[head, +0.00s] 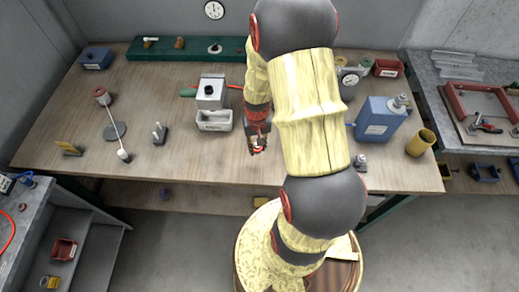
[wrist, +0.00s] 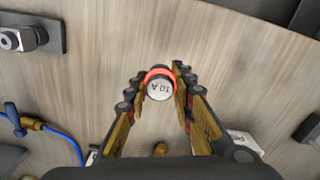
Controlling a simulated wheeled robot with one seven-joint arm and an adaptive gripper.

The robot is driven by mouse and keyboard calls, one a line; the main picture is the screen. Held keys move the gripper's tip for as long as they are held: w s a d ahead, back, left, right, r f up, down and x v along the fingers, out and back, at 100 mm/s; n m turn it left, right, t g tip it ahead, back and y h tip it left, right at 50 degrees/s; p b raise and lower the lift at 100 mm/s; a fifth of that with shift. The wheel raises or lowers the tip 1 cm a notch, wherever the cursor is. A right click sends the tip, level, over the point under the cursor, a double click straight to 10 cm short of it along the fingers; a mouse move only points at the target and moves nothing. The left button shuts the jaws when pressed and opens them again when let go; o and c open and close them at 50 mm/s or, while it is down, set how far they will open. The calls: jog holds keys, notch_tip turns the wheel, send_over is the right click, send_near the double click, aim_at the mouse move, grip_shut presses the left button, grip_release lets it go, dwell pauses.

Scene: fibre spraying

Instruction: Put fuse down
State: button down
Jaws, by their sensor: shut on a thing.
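The fuse (wrist: 159,88) is a small cylinder with a pale end cap marked "10 A" and an orange-red ring. In the wrist view it stands end-on between the tips of my gripper (wrist: 161,76), which is shut on it. In the head view my gripper (head: 257,145) hangs over the front middle of the wooden workbench (head: 190,160), with a bit of red at its tips. I cannot tell whether the fuse touches the bench top.
A grey device with a pale tray (head: 214,120) stands just left of my gripper. A small two-post stand (head: 159,133) is further left. The bench around my gripper is mostly bare.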

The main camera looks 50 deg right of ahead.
aim_at(259, 149)
jog(key=shift+w+d+f, duration=0.2)
jog(key=shift+d+f, duration=0.3)
jog(key=shift+f, duration=0.15)
jog(key=shift+w+d+f, duration=0.2)
jog(key=shift+d+f, duration=0.25)
jog(key=shift+f, duration=0.15)
jog(key=shift+d+f, duration=0.1)
jog(key=shift+f, duration=1.5)
jog(key=shift+f, duration=0.1)
jog(key=c, duration=1.5)
grip_release()
jog(key=shift+c, duration=0.2)
